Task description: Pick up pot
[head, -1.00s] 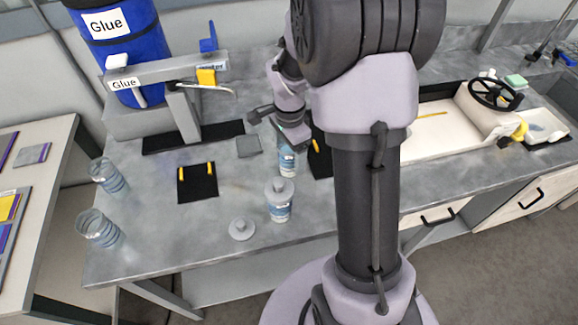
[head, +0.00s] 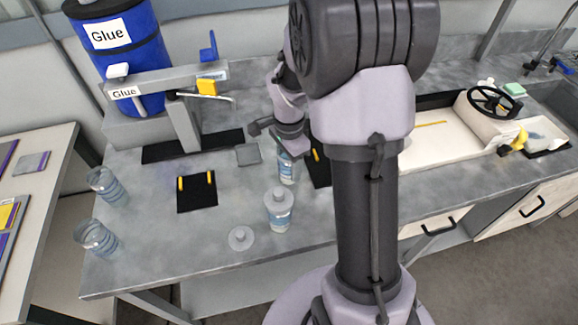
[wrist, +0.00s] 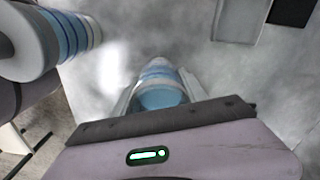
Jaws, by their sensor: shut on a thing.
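My gripper (head: 287,153) is above the table behind the standing bottle, with its fingers around a clear, blue-banded pot (head: 286,173). In the wrist view this pot (wrist: 160,90) lies between the two fingers, which touch its sides. Its lower part is hidden behind the gripper body there. I cannot tell whether it is lifted off the table. A second blue-banded pot with a pale lid (head: 279,210) stands just in front of it. Two open, clear blue-banded pots stand at the left, one farther back (head: 107,186) and one nearer (head: 97,234).
A loose round lid (head: 241,238) lies near the front edge. A pale machine with a black wheel (head: 495,101) stands right.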

